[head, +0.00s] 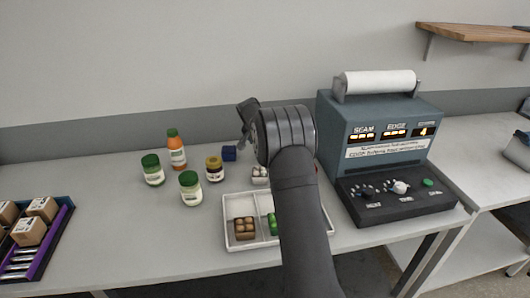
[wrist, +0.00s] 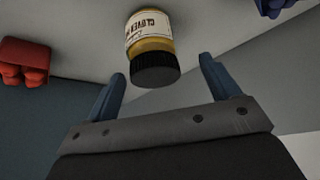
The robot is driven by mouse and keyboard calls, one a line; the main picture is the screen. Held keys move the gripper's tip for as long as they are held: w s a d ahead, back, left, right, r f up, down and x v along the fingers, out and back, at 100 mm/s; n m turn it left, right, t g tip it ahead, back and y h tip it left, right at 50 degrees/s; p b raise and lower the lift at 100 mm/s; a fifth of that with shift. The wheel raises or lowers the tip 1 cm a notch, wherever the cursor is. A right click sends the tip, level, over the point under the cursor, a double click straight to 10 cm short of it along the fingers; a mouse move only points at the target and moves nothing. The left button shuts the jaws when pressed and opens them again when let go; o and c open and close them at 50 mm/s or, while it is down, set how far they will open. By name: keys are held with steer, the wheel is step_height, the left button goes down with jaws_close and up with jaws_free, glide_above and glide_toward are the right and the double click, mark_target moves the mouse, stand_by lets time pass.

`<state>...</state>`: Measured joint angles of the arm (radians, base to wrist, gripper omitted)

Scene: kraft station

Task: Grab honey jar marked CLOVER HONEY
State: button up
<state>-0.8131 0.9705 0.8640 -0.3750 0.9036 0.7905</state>
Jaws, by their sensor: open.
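The honey jar (wrist: 149,34) has a dark lid, amber contents and a white label; the label is upside down in the wrist view and partly readable as CLOVER. In the head view, the small jar with a dark lid and yellow band (head: 214,170) stands on the table and appears to be the same one. My gripper (wrist: 162,68) is open, with its two blue fingers apart. The jar's lid lies ahead of and between the fingertips in the wrist view, with no visible contact. In the head view my gripper (head: 247,117) is partly hidden behind my wrist.
Two green-lidded jars (head: 152,170) (head: 190,189) and an orange bottle (head: 176,150) stand left of the honey jar. A dark blue block (head: 229,153) is close on its right. A white divided tray (head: 241,246) lies in front; a sealing machine (head: 380,135) stands right.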

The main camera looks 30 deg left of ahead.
steer(key=x, duration=0.4)
steer(key=shift+d+f, duration=0.25)
steer(key=shift+f, duration=0.25)
steer(key=c, duration=1.4)
steer(key=shift+r, duration=0.15)
